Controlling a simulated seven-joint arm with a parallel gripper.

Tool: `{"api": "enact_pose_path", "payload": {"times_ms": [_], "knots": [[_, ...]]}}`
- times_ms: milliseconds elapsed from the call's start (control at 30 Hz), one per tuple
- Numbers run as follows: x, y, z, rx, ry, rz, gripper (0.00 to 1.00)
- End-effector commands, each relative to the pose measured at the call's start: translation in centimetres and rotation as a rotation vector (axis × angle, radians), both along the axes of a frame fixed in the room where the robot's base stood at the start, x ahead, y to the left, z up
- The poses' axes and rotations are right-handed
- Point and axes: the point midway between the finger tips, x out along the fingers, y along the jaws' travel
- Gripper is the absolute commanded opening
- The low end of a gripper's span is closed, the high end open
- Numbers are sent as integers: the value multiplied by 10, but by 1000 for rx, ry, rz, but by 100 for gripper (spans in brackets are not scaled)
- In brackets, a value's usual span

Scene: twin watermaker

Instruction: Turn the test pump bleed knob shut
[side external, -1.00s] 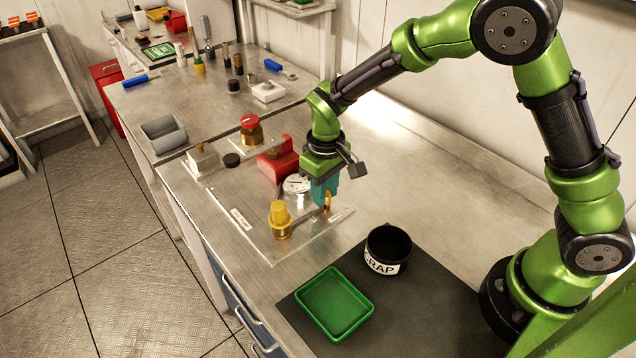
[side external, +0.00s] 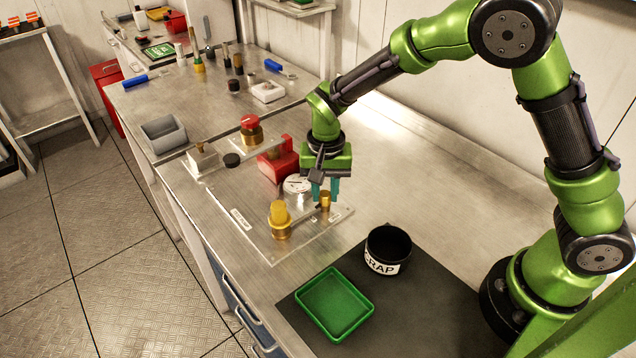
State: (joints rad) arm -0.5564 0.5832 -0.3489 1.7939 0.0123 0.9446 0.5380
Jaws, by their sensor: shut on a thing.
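The test pump stands on a metal plate (side external: 262,238) on the bench, with a red body (side external: 279,160) and a round white-faced gauge (side external: 297,184). A small brass knob (side external: 325,202), which looks like the bleed knob, stands upright near the plate's right edge. My gripper (side external: 326,192) points straight down over it, its two teal fingers shut on the knob, one on each side. The knob's top is partly hidden between the fingers. A larger yellow-capped brass fitting (side external: 280,219) stands to the left of the knob, apart from my fingers.
A black scrap cup (side external: 388,249) and a green tray (side external: 335,303) sit on or by the dark mat (side external: 425,310) in front. The bench right of the plate is clear.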

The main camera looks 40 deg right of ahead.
Motion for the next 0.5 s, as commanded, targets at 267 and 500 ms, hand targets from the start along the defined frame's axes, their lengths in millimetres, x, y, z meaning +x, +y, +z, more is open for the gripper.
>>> {"api": "enact_pose_path", "payload": {"times_ms": [267,500], "knots": [[0,0,0,1,1,-81,0],[0,0,0,1,1,-95,0]]}}
